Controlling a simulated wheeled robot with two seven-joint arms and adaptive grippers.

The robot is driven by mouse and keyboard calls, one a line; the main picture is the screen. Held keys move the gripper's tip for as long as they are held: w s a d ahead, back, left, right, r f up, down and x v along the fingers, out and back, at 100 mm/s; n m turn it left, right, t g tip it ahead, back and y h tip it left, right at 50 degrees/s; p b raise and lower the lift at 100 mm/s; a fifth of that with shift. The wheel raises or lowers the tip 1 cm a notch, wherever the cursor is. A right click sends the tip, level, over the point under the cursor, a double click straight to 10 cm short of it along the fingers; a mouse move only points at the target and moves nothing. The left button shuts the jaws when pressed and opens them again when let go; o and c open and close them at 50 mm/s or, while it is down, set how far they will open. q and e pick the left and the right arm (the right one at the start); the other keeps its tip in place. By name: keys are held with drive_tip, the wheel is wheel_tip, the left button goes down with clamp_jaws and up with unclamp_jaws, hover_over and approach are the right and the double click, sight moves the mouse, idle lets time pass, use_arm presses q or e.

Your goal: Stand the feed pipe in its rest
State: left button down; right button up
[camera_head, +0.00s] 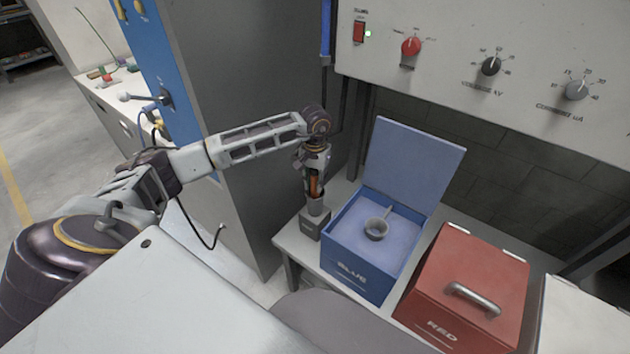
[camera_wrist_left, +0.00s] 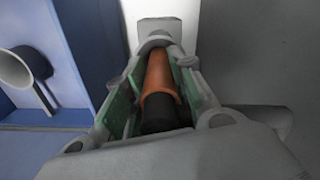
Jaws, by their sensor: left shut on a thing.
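My left gripper (camera_head: 315,182) points down at the left end of the table. It is shut on the feed pipe, an orange tube (camera_wrist_left: 160,75) with a black near end. The pipe stands about upright between the green-lined fingers in the left wrist view. A small grey block with a round grey collar, apparently the rest (camera_head: 311,224), sits on the table corner directly under the gripper. The pipe's lower end meets or enters the collar; how deep it sits is hidden. My right gripper is in neither view.
An open blue box (camera_head: 352,278) with a grey ladle-like cup (camera_head: 376,229) stands close right of the rest. A shut red box (camera_head: 470,285) is further right. A tall grey cabinet (camera_head: 245,110) stands close on the left. A control panel (camera_head: 490,60) hangs above.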

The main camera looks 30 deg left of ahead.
use_arm(q)
drive_tip(key=c, duration=1.1)
unclamp_jaws()
drive_tip(key=shift+r, duration=0.1)
drive_tip(key=shift+r, duration=3.95)
